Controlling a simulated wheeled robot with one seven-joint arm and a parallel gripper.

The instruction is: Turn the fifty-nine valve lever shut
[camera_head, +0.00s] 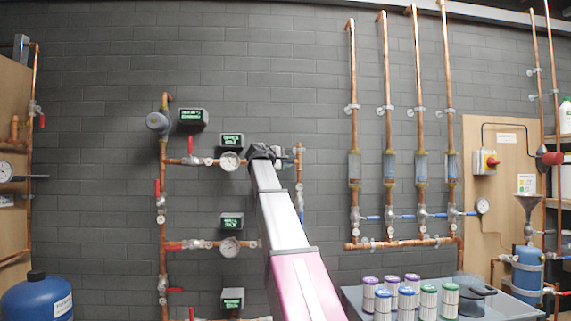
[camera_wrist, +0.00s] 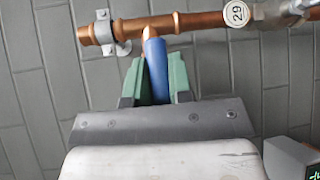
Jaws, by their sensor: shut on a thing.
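In the wrist view, my gripper (camera_wrist: 158,85) has its green fingers on both sides of a blue lever (camera_wrist: 155,65) and is shut on it. The lever stands roughly at right angles to a copper pipe (camera_wrist: 189,21), its upper end close to a short copper stub. A round tag (camera_wrist: 237,13) on the pipe looks like 29, though its number is hard to read. A metal fitting (camera_wrist: 275,14) is beside the tag. In the head view, my gripper (camera_head: 262,152) is at the upper pipe row, and my arm hides the lever.
Copper pipes with red levers and a gauge (camera_head: 229,161) are left of my arm. Small dark display boxes (camera_head: 232,140) are on the wall. A grey table (camera_head: 352,296) with several filter cartridges stands at lower right. A pipe clamp (camera_wrist: 105,30) is left of the lever.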

